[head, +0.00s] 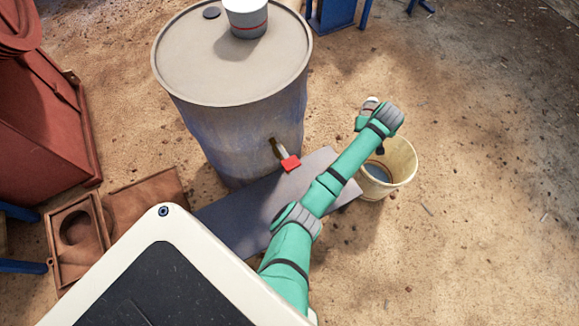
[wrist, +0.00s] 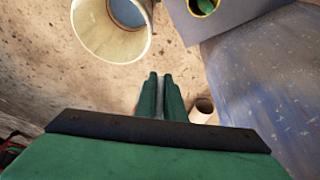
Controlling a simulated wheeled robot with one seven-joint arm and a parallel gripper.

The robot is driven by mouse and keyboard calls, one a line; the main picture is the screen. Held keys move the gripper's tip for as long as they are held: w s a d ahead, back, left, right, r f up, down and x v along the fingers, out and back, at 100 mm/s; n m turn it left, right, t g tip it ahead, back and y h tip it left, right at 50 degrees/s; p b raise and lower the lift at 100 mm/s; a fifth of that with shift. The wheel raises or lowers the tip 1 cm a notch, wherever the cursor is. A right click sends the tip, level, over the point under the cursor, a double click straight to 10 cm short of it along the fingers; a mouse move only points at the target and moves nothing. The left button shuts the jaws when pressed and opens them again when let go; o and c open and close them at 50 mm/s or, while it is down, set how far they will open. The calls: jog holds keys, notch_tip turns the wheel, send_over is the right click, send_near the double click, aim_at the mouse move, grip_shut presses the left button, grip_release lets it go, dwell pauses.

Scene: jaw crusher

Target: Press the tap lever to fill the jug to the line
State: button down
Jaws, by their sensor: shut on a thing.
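The tap with a red lever (head: 290,163) sticks out of the barrel's lower side, left of my arm and clear of it. My gripper (wrist: 161,80) is away to the right of the tap, near the bucket, with its fingers close together. They seem shut on a small pale open-ended thing (wrist: 203,108), mostly hidden behind the hand; a pale top with red shows beside the hand in the head view (head: 370,104). A white vessel with a red line (head: 246,24) stands on the barrel lid. I cannot tell which vessel is the jug.
The barrel (head: 230,75) stands behind a grey plate (head: 225,215), which my arm crosses. A cream bucket (head: 405,175) stands right of my arm. A yellow-rimmed opening (wrist: 204,5) shows by the plate. A rusty red machine (head: 35,120) is at left. Open ground lies right.

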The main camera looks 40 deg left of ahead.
jog(key=s+a+f+n, duration=0.1)
jog(key=s+a+f, duration=0.2)
jog(key=s+f, duration=0.45)
jog(key=s+a+f+n+y, duration=0.1)
jog(key=s+a+f, duration=0.3)
jog(key=s+f, duration=0.3)
jog(key=s+a+f+n, duration=0.1)
jog(key=s+a+f, duration=0.2)
jog(key=s+f, duration=0.45)
jog(key=shift+s+r+n+g, duration=1.3)
jog(key=shift+s+n, duration=1.1)
jog(key=shift+s, duration=0.95)
jog(key=shift+y, duration=0.4)
jog(key=f, duration=0.6)
jog(key=a+f, duration=0.1)
jog(key=f, duration=0.2)
jog(key=shift+f, duration=0.2)
jog(key=shift+d+f, duration=0.1)
jog(key=shift+f, duration=0.05)
jog(key=c, duration=1.8)
grip_release()
jog(key=shift+c, duration=0.2)
